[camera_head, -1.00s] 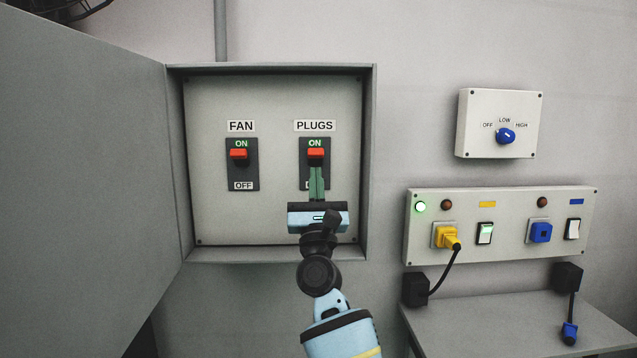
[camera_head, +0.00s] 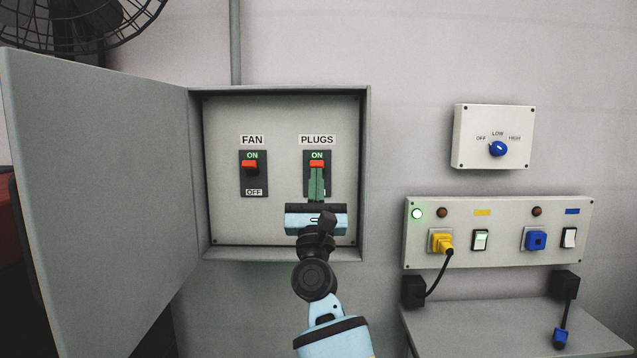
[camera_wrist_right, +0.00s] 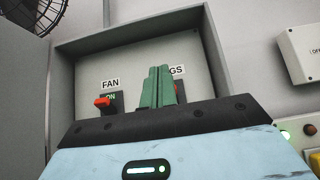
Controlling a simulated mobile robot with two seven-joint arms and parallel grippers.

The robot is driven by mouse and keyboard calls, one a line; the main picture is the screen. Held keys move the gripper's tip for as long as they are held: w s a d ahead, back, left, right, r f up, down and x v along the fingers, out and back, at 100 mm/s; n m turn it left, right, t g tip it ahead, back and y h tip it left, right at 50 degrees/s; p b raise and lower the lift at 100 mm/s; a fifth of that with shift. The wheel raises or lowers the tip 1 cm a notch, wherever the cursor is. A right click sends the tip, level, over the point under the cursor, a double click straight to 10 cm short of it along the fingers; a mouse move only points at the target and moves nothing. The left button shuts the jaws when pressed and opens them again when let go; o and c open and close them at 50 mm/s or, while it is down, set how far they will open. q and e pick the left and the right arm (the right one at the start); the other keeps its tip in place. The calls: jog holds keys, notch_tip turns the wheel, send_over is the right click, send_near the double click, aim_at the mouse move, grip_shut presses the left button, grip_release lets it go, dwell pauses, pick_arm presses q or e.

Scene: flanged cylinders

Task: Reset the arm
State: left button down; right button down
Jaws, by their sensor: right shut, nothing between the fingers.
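My right arm reaches up from the bottom of the head view to the open grey switch box (camera_head: 367,180). Its gripper (camera_head: 316,174) has its green fingers together, with nothing held, in front of the lower part of the PLUGS switch. In the wrist view the closed fingers (camera_wrist_right: 158,78) cover part of the PLUGS label. The red PLUGS toggle (camera_head: 317,163) is up at ON, right by the fingertips; I cannot tell whether they touch. The red FAN toggle (camera_head: 249,164) is also up at ON. My left gripper is not in view.
The box door (camera_head: 100,200) stands open at left. A fan (camera_head: 80,20) is at upper left. At right are a blue knob (camera_head: 498,149), a socket panel (camera_head: 500,254) with a yellow plug (camera_head: 441,242) inserted and a green light lit, and a shelf (camera_head: 500,318) below.

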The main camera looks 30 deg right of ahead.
jog(key=s+a+f+n+g+y, duration=0.1)
jog(key=s+a+f+n+y, duration=0.3)
jog(key=f+n, duration=0.7)
jog(key=s+a+f+n+g+y, duration=0.2)
jog(key=f+n+y, duration=0.55)
jog(key=f, duration=0.85)
jog(key=s+a+f+n+g+y, duration=0.1)
jog(key=s+a+f+n+y, duration=0.25)
jog(key=f+n, duration=0.8)
jog(key=s+a+f+n+g+y, duration=0.25)
jog(key=s+f+n+g, duration=0.4)
jog(key=s+f, duration=0.95)
jog(key=s+a+f+n+g, duration=0.1)
jog(key=s+f+n, duration=0.3)
jog(key=s, duration=0.5)
jog(key=s+a+f+n+g, duration=0.1)
jog(key=s+f+n+g, duration=0.2)
jog(key=s, duration=0.6)
notch_tip(320, 180, down, 3)
jog(key=shift+s+r+n+h+p, duration=0.15)
jog(key=shift+s+n+h+p, duration=0.1)
jog(key=shift+n+h+p, duration=0.15)
jog(key=shift+a, duration=0.15)
